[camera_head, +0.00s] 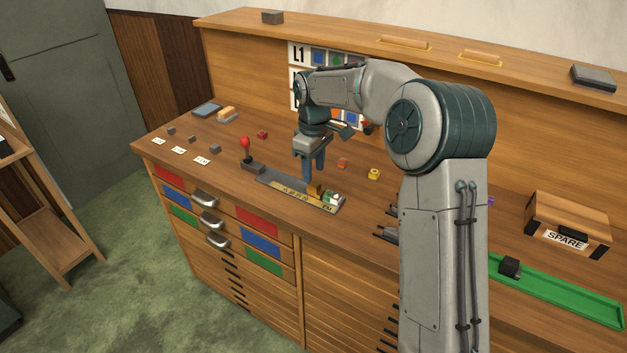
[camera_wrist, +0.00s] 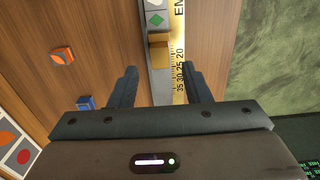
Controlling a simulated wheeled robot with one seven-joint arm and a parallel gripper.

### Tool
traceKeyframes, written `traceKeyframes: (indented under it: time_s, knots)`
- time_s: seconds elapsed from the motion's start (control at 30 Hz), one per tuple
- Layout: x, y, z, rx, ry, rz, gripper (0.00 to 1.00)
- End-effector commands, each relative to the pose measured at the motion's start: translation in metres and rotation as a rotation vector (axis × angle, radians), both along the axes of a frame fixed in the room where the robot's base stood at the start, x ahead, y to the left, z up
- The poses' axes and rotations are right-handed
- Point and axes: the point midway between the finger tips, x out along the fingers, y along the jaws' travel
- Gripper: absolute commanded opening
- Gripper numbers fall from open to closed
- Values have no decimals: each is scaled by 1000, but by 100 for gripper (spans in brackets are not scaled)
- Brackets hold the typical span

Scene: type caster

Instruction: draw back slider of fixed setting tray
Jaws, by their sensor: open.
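The setting tray (camera_head: 272,181) is a long grey metal strip on the desk top, with a yellow number scale along its front edge. In the wrist view the tray (camera_wrist: 160,88) runs up between my fingers, with numbers such as 20, 25, 30 and 35 on the scale. The slider (camera_head: 315,188) is a brass-coloured block near the tray's right end; it also shows in the wrist view (camera_wrist: 158,40), beyond my fingertips. My gripper (camera_head: 313,175) is open above the tray, pointing down, with one finger (camera_wrist: 160,70) on each side of the strip. Nothing is between the fingers; contact with the slider is not visible.
A pale piece with a green diamond (camera_wrist: 155,20) sits at the tray's end past the slider. A red-knobbed lever (camera_head: 245,145) stands at the tray's left end. Orange (camera_head: 342,163) and yellow (camera_head: 374,174) pieces lie behind. A green rail (camera_head: 560,290) is far right.

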Motion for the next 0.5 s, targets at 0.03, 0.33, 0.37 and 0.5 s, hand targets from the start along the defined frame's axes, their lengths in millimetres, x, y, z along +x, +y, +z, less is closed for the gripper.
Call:
traceKeyframes:
  time_s: [0.03,0.33,0.37,0.5]
  knots:
    - [-1,0,-10,-1,3,0,44]
    - [0,0,-42,0,0,0,44]
    - [0,0,-43,0,0,-1,44]
    - [0,0,-45,-1,-1,-1,44]
